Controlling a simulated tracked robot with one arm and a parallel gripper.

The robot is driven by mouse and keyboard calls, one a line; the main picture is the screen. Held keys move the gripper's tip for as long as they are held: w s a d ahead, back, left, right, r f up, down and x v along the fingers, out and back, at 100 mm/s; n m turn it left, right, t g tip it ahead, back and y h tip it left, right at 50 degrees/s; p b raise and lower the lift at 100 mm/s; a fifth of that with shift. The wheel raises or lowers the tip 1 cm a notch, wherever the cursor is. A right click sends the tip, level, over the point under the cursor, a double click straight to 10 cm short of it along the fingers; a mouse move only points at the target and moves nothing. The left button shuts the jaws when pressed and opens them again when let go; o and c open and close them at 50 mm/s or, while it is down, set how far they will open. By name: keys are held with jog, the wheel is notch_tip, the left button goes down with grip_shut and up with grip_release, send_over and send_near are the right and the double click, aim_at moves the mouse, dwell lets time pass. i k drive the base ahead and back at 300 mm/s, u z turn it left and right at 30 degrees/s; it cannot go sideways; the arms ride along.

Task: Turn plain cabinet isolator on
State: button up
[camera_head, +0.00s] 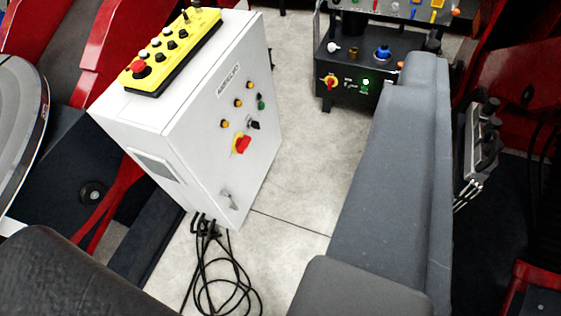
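A white control cabinet (200,150) stands at left centre, turned at an angle. Its front door carries a red rotary isolator handle on a yellow plate (242,144), below the middle of the door. The red handle looks slanted in the picture; I cannot tell its on or off position. A black selector switch (254,124), a green button (261,103) and several amber lamps or buttons sit above it. A silver latch (229,199) is near the door's bottom. I cannot make out my gripper's fingertips, and nothing is seen touching the isolator.
A yellow button box (173,48) with a red stop button lies on the cabinet top. Black cables (222,280) coil on the floor below. A black panel (350,100) with another red-yellow switch (330,82) and a lit green lamp stands behind. Pale floor (315,165) is clear between them.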

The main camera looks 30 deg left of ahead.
aim_at(241, 144)
jog(key=z, duration=0.4)
jog(key=k, duration=0.55)
jog(key=z, duration=0.15)
jog(key=i, duration=0.85)
jog(key=u, duration=1.2)
jog(key=i, duration=1.2)
jog(key=u, duration=0.6)
